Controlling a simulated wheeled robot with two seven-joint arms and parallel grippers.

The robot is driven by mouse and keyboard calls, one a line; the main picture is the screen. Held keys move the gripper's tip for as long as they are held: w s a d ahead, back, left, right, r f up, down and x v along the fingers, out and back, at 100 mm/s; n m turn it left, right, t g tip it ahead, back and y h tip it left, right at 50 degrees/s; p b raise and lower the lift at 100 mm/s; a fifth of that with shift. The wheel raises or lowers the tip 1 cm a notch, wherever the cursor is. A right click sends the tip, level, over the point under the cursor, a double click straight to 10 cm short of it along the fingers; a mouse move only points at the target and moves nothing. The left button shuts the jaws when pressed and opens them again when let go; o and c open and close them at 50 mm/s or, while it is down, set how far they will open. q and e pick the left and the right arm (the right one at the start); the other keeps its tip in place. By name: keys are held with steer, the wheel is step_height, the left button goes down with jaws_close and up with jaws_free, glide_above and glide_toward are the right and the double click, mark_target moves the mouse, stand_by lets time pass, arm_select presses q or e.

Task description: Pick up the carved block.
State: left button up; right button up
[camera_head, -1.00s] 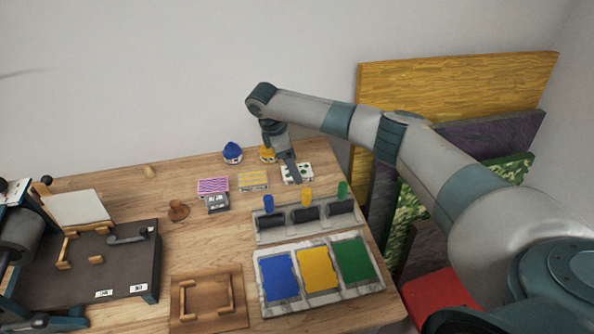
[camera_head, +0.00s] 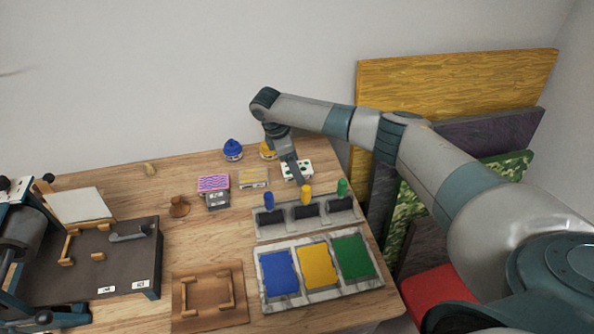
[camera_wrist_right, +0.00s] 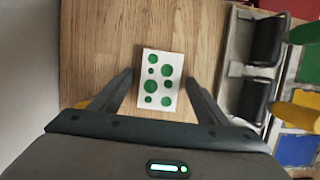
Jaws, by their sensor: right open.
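A white block with green round spots (camera_head: 303,170) lies at the back right of the wooden table. In the right wrist view the spotted block (camera_wrist_right: 160,80) lies between my two open fingers, with a gap on each side. My right gripper (camera_head: 298,180) is over this block and partly covers it in the head view. A pink-striped block (camera_head: 213,184) and a yellow-striped block (camera_head: 254,178) lie further left. My left gripper is not in view.
Blue, yellow and green ink pads (camera_head: 318,267) lie at the front right. A roller rack (camera_head: 335,219) with coloured handles stands just in front of the spotted block. Ink jars (camera_head: 232,150) stand behind, and a wooden jig (camera_head: 209,317) lies at the front.

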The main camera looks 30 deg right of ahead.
mark_target(300, 167)
steer(key=shift+f, duration=0.1)
steer(key=c, duration=1.2)
steer(key=shift+r+b, duration=0.3)
steer(key=shift+r, duration=0.1)
step_height(300, 167, up, 4)
steer(key=shift+w+f+b, duration=0.1)
steer(key=shift+f+b, duration=0.1)
steer(key=shift+b, duration=0.65)
steer(key=shift+s+d+r+b, duration=0.45)
steer(key=shift+s+d+r, duration=0.7)
steer(key=shift+s+d, duration=0.25)
steer(key=shift+s+d+r+b, duration=0.45)
steer(key=shift+s+d+r, duration=0.8)
steer(key=shift+d, duration=0.2)
steer(key=shift+s+d+r+b, duration=0.45)
steer(key=shift+s+d+r, duration=0.65)
steer(key=shift+s+d, duration=0.35)
